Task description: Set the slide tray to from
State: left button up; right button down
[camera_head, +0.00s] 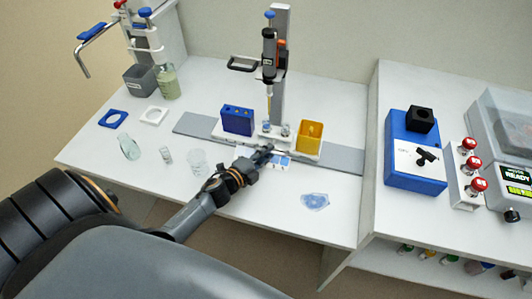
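The slide tray appears to be the white carriage (306,154) on a long grey rail (345,159) in the middle of the bench. It carries a blue rack (238,120), small blue-capped vials (286,129) and a yellow bin (310,134). My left gripper (266,153) is at the tray's front edge, beside a small white and blue piece (281,161). The fingers are dark and small here, so I cannot tell whether they are open or shut, or whether they touch the tray. The wrist hides part of the bench below. My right gripper is not in view.
A pipette stand (279,70) rises behind the tray. Glassware, including a flask (129,147) and a beaker (198,162), stands left of my wrist. A blue-patterned piece (315,202) lies in front. A blue switch box (412,165) is on the right bench.

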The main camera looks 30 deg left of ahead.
pick_arm(q)
grip_shut()
jog(key=shift+d, duration=0.3)
grip_release()
jog(key=v, duration=1.2)
